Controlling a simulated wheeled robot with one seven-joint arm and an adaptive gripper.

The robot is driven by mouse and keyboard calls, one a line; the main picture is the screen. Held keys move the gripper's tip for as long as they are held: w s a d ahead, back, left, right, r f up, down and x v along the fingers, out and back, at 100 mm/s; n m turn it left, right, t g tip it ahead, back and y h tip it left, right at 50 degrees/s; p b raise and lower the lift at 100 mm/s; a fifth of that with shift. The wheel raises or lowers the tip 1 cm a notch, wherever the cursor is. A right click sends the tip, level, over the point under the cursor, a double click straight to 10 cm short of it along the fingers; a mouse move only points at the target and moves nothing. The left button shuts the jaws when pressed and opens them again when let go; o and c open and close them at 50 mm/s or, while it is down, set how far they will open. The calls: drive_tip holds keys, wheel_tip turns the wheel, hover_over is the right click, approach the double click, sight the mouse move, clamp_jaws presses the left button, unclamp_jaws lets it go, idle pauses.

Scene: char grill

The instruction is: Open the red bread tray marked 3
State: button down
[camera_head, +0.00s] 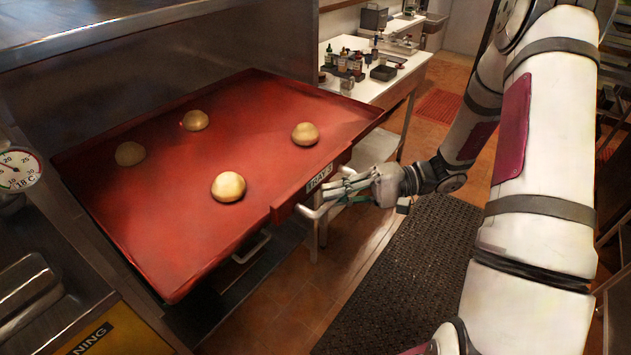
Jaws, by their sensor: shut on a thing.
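The red bread tray (155,228) is slid well out of the steel rack on the left. Its front edge bears a white label (319,178) that reads TRAY 3. Several round buns lie on it, one of them near the front (228,187). A metal handle (313,211) sticks out from the tray's front below the label. My gripper (338,190) is at this handle, with its fingers shut around it. The fingers partly hide the handle.
Another metal handle (252,247) shows below the tray. A white table (389,87) with bottles and small containers stands behind. A dark perforated mat (405,275) covers the floor right of the tray. A round dial gauge (17,170) is at the left edge.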

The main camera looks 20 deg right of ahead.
drive_tip(key=shift+s+d+p, duration=0.2)
drive_tip(key=shift+s+d, duration=0.3)
drive_tip(key=shift+s, duration=0.15)
drive_tip(key=shift+s+d+p, duration=0.15)
drive_tip(key=shift+s+d, duration=0.3)
drive_tip(key=shift+s, duration=0.2)
drive_tip(key=c, duration=1.6)
unclamp_jaws()
drive_tip(key=shift+o, duration=0.2)
drive_tip(key=v, duration=1.2)
